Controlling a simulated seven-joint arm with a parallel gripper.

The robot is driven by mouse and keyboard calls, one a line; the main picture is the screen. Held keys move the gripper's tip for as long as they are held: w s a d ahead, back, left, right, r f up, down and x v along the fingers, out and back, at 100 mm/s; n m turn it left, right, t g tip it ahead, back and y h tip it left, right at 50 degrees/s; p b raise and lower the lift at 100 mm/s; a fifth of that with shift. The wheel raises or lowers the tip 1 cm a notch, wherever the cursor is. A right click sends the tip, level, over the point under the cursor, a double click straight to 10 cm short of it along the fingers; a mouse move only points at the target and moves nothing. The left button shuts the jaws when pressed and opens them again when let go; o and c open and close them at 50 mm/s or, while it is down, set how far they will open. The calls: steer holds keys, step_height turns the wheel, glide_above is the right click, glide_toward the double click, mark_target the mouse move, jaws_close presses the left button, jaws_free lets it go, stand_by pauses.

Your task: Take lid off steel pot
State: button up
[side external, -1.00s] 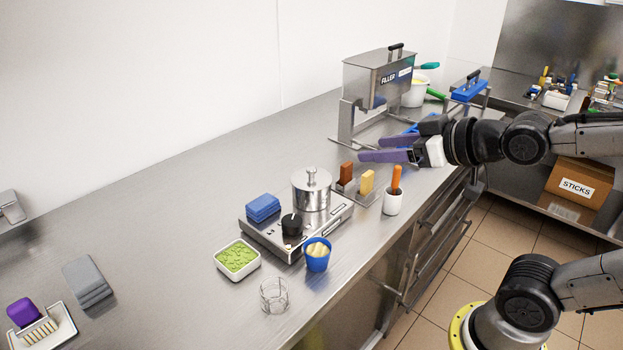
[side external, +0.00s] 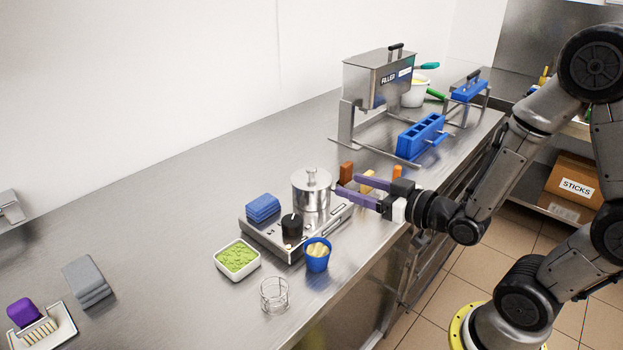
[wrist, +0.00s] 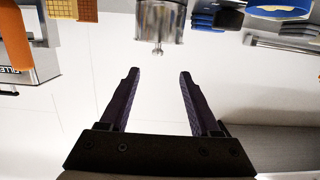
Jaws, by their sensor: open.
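The steel pot (side external: 310,199) stands on the steel hot-plate unit (side external: 340,213) on the counter. Its steel lid (side external: 312,180) is on top, with a round knob standing up. In the wrist view the picture is upside down, and the pot (wrist: 160,20) shows at the top edge with its knob pointing down. My gripper (side external: 347,187) is open and empty, with purple fingers. It is just to the right of the pot at about lid height.
A blue cup (side external: 317,254), green-filled tray (side external: 237,259) and clear holder (side external: 274,294) stand in front. The filler (side external: 378,80) and blue mould (side external: 421,136) stand behind.

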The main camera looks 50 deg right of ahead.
glide_toward(311, 168)
steer(key=w, duration=0.1)
steer(key=w+f, duration=0.1)
steer(key=w, duration=0.2)
steer(key=shift+w+a+f, duration=0.1)
steer(key=shift+a+f, duration=0.1)
steer(key=shift+a, duration=0.1)
steer(key=shift+w+d+f, duration=0.15)
steer(key=shift+w, duration=1.2)
steer(key=shift+w+d+f, duration=0.1)
steer(key=shift+w+f, duration=0.1)
steer(key=shift+w, duration=1.2)
jaws_close()
